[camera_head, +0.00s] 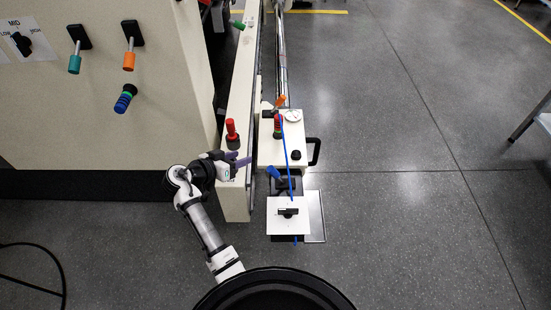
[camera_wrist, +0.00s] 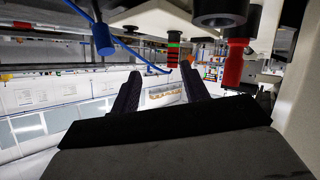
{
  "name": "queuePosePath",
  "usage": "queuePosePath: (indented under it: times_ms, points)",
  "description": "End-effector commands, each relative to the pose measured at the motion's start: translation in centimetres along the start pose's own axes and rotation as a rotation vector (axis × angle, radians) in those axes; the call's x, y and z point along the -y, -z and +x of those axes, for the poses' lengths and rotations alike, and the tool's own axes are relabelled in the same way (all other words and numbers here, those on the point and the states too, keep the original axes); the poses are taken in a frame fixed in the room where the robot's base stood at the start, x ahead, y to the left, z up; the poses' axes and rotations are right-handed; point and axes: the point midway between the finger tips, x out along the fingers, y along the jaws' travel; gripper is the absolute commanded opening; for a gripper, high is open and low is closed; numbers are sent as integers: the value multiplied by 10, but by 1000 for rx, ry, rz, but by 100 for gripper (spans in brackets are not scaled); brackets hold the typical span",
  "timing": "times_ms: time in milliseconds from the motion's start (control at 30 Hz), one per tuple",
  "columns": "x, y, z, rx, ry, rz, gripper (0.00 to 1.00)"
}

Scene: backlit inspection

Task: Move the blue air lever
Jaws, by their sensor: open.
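The blue air lever (camera_head: 273,172) sits on a dark mount just below the white box, in the middle of the head view. In the wrist view a blue cylindrical handle (camera_wrist: 102,38), which looks like this lever, hangs at the upper left. My gripper (camera_head: 244,162) is to the left of the lever, over the narrow cream panel, and apart from it. In the wrist view the two dark fingers of my gripper (camera_wrist: 160,73) are spread with nothing between them. The blue handle is left of the fingers and does not touch them.
A white box (camera_head: 280,150) with a gauge and a red-and-green knob stands behind the lever. A thin blue hose (camera_head: 288,160) runs beside the lever. A red handle (camera_head: 232,132) stands on the cream panel near my gripper.

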Motion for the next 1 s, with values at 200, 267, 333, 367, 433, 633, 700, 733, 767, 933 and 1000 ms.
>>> queuePosePath:
  times_ms: [200, 267, 333, 367, 433, 633, 700, 733, 767, 933, 1000]
  points:
    - [-34, -59, -21, -191, -321, 26, 45]
    - [-35, -65, -29, -245, -343, 38, 45]
    - [-35, -68, -35, -288, -356, 49, 45]
    - [-36, -69, -37, -299, -359, 53, 45]
    - [-37, -68, -36, -311, -363, 57, 45]
    - [-48, -59, -11, -310, -366, 58, 45]
    - [-54, -54, 2, -310, -366, 58, 45]
    - [-56, -52, 8, -310, -366, 58, 45]
    - [-59, -50, 14, -309, -366, 58, 45]
    - [-71, -40, 46, -309, -364, 57, 45]
    - [-75, -36, 57, -309, -365, 58, 45]
